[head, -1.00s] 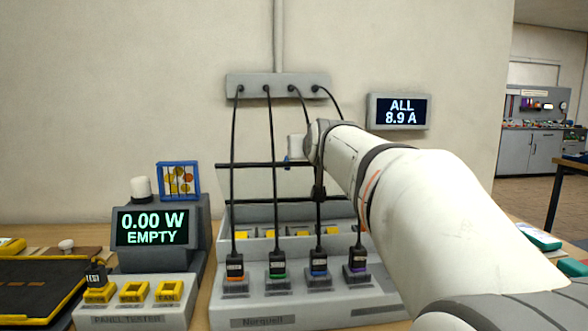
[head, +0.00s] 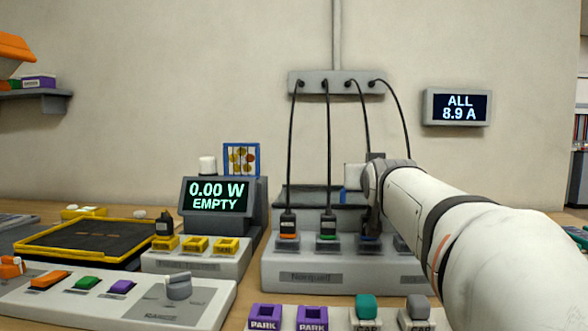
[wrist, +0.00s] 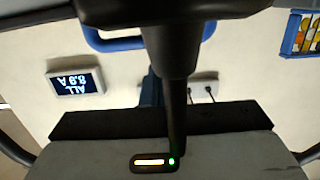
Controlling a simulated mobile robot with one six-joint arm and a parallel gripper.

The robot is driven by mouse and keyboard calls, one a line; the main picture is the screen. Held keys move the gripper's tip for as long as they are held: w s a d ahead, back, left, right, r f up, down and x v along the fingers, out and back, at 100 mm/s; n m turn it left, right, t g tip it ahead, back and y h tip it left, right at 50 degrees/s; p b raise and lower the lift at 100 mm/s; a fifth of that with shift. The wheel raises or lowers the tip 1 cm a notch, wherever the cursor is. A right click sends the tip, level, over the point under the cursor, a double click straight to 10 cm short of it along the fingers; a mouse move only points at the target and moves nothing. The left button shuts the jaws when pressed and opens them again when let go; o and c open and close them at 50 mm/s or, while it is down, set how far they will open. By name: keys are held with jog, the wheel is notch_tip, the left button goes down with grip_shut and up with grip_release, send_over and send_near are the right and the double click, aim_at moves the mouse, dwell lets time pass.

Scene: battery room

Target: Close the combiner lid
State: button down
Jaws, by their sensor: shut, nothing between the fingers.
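The combiner (head: 335,272) is the grey box on the bench in the head view, with several black cables plugged along its front. Its lid (head: 309,196) lies low behind the plugs, dark along its edge, and the inside of the box does not show. It looks down, but I cannot tell whether it is fully seated. In the wrist view a grey panel with a black edge, apparently the lid (wrist: 235,150), fills the bottom. My gripper (wrist: 176,148) is shut and empty, its fingers at or just over this panel; contact is unclear. My arm hides the combiner's right side.
A panel tester (head: 217,199) reading "0.00 W EMPTY" stands left of the combiner. A switch panel (head: 150,297) and coloured park blocks (head: 312,318) are in front. A wall display (head: 457,107) reads "ALL 8.9 A". The cables hang from a wall strip (head: 335,83).

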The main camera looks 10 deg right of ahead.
jog(key=shift+s+f, duration=0.2)
jog(key=shift+f, duration=0.25)
jog(key=shift+d, duration=0.1)
